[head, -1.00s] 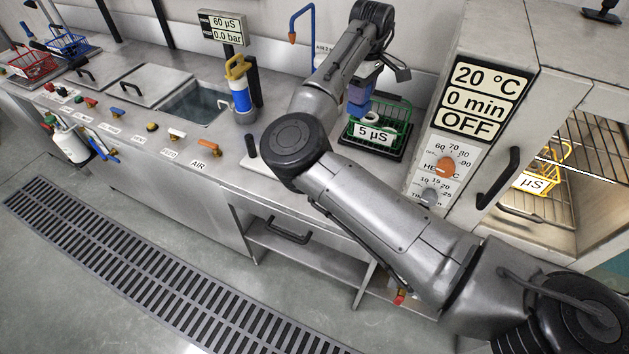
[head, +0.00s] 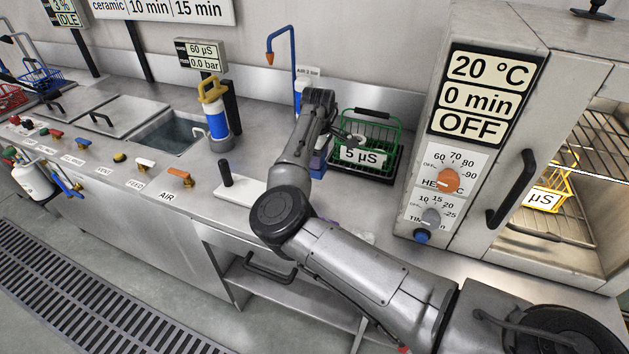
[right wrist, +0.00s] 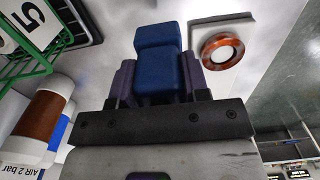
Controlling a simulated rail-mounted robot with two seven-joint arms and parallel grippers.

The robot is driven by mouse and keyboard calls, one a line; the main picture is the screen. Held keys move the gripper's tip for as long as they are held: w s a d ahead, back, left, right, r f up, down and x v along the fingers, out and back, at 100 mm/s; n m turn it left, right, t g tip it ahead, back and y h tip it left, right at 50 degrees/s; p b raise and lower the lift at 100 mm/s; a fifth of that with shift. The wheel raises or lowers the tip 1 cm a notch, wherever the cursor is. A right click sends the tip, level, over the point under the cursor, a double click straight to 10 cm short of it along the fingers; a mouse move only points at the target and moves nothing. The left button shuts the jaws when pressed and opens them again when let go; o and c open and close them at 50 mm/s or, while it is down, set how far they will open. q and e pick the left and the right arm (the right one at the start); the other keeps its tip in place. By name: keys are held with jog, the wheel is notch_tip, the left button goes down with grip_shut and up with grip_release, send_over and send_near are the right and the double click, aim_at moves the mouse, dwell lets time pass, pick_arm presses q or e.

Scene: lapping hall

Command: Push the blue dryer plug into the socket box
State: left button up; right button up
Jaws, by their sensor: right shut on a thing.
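My right gripper (head: 319,155) hangs over the worktop, just left of the green basket. In the right wrist view, my right gripper (right wrist: 155,85) is shut on the blue dryer plug (right wrist: 158,60), a stepped blue block between dark purple fingers. In the head view, the blue plug (head: 317,168) shows only in part below the wrist. In the right wrist view, a pale surface with an orange-brown ring (right wrist: 222,50) lies right of the plug and apart from it. It may be the socket box, but I cannot tell. My forearm hides much of that area in the head view. My left gripper is not in view.
The green basket (head: 370,132) labelled 5 µS stands close right of the gripper. The dryer (head: 480,150) stands further right, with an orange knob. A white plate with a black handle (head: 226,173) lies left. A blue-and-white cylinder (head: 217,123) stands by the sink.

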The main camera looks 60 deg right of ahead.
aim_at(317, 174)
notch_tip(317, 174, down, 6)
jog(key=shift+f+b, duration=0.15)
jog(key=shift+b, duration=0.95)
jog(key=o, duration=0.5)
jog(key=shift+p, duration=0.3)
jog(key=o, duration=0.5)
jog(key=shift+f, duration=0.1)
